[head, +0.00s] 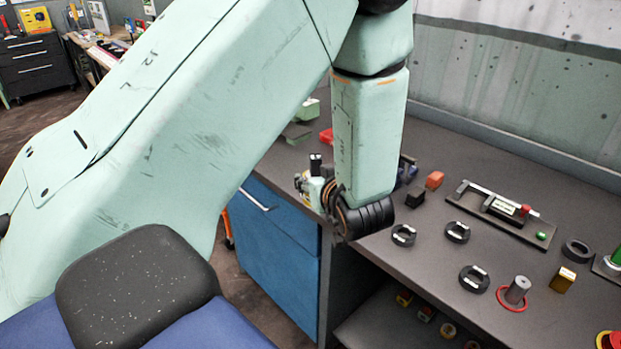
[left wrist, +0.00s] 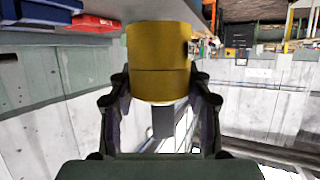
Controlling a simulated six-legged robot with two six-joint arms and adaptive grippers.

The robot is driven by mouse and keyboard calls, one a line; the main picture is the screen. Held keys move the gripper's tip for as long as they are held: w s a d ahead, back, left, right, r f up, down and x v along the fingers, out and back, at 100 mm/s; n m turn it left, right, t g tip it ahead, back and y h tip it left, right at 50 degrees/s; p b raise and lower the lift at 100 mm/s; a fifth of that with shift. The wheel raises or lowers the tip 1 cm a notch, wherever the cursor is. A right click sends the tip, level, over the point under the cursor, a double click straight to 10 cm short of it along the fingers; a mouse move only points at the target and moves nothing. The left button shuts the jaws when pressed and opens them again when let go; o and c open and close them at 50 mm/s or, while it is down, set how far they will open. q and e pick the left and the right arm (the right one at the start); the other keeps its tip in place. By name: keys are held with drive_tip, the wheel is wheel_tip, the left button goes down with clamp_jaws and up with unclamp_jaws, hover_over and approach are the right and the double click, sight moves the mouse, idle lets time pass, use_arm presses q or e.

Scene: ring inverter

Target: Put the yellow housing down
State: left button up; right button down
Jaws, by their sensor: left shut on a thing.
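The yellow housing (left wrist: 160,50) is a short, wide cylinder with a seam around it, in the middle of the left wrist view. My left gripper (left wrist: 160,88) is shut on it, with one dark finger on each side. A grey peg-like part shows below the housing in that view. In the head view my left arm covers most of this gripper (head: 311,188), and I cannot make out the housing there. The grey bench top (left wrist: 105,10) shows at the upper edge of the wrist view; the gap to the housing is unclear. My right gripper is not in view.
Red and blue bins (left wrist: 93,22) show in the wrist view. A wall borders the bench's back.

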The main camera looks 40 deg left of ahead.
use_arm(q)
drive_tip(key=shift+w+d+f+m+t, duration=0.15)
drive_tip(key=shift+w+m+t, duration=0.15)
drive_tip(key=shift+w, duration=0.15)
drive_tip(key=w+d+f+m+t+h, duration=0.1)
drive_tip(key=d+m+t+h, duration=0.1)
drive_tip(key=d+m+h, duration=0.1)
drive_tip(key=w+d+f+m+t+h, duration=0.1)
drive_tip(key=w+d+f+m+h, duration=0.1)
drive_tip(key=d+m+h, duration=0.2)
drive_tip(key=w+d+f+m+t+h+b, duration=0.1)
drive_tip(key=w+d+f+m+t+h, duration=0.1)
drive_tip(key=d, duration=0.3)
drive_tip(key=shift+d+f+m+t+h, duration=0.2)
drive_tip(key=shift+m+t+h, duration=0.1)
drive_tip(key=shift+m+h, duration=0.45)
drive_tip(key=s+d+f+m+g+h+b, duration=0.3)
drive_tip(key=s+d+m+g+h+b, duration=0.2)
drive_tip(key=s+d+m+h, duration=0.3)
drive_tip(key=s+m+h, duration=0.3)
drive_tip(key=h, duration=0.1)
drive_tip(key=shift+s+m, duration=0.3)
drive_tip(key=shift+m, duration=0.05)
drive_tip(key=shift+w, duration=0.15)
